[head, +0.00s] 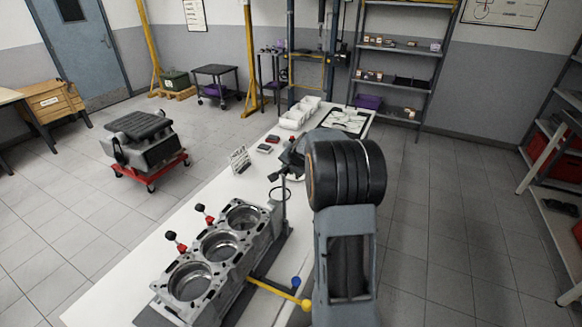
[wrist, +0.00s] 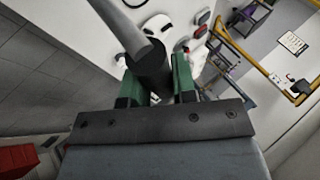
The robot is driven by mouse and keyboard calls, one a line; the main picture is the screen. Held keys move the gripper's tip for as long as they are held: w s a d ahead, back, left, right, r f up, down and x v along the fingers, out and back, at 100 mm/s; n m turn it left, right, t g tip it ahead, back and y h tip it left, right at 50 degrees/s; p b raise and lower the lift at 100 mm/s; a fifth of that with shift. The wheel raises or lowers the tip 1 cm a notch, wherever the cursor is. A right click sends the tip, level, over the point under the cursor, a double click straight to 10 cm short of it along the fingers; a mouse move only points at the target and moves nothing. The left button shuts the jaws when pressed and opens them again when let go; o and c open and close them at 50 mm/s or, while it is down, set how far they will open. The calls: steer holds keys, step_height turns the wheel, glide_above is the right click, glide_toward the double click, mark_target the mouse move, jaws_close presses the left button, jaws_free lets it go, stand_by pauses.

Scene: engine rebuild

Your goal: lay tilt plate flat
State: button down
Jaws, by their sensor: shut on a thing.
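The engine block (head: 218,250) with three open bores sits on the white bench. A dark plate edge (head: 148,317) shows under its near end; I cannot tell the plate's exact angle. A yellow bar (head: 277,290) and a blue knob (head: 296,281) are at the block's right side. A thin upright rod (head: 284,205) stands at its far right corner. My gripper (wrist: 158,75) has green fingers shut on a dark cylindrical grip (wrist: 152,72) of a grey rod (wrist: 118,25) in the wrist view. In the head view my arm partly hides the gripper (head: 277,173), close to the upright rod.
A white card (head: 240,160), small parts (head: 264,148) and white bins (head: 300,115) lie farther along the bench. A red wheeled dolly (head: 150,172) stands left. Floor right of the bench is clear.

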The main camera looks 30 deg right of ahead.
steer(key=c, duration=0.9)
jaws_free()
steer(key=shift+w+a+r, duration=0.1)
steer(key=shift+w+a, duration=0.05)
steer(key=shift+w, duration=0.05)
steer(key=shift+c, duration=0.2)
steer(key=shift+s, duration=0.1)
steer(key=shift+s+r, duration=0.1)
steer(key=shift+r, duration=0.05)
steer(key=b+v, duration=0.2)
steer(key=v, duration=1.1)
steer(key=shift+s+r, duration=0.15)
steer(key=s+a+f+n+g, duration=0.1)
steer(key=s+a+f+n, duration=0.2)
steer(key=s+a+n, duration=0.3)
steer(key=s+a+f+n+g, duration=0.2)
steer(key=s+a+f+n, duration=0.2)
steer(key=s+a, duration=0.9)
steer(key=shift+s+a+n+y, duration=0.25)
steer(key=shift+a+n, duration=0.55)
steer(key=shift+n, duration=0.6)
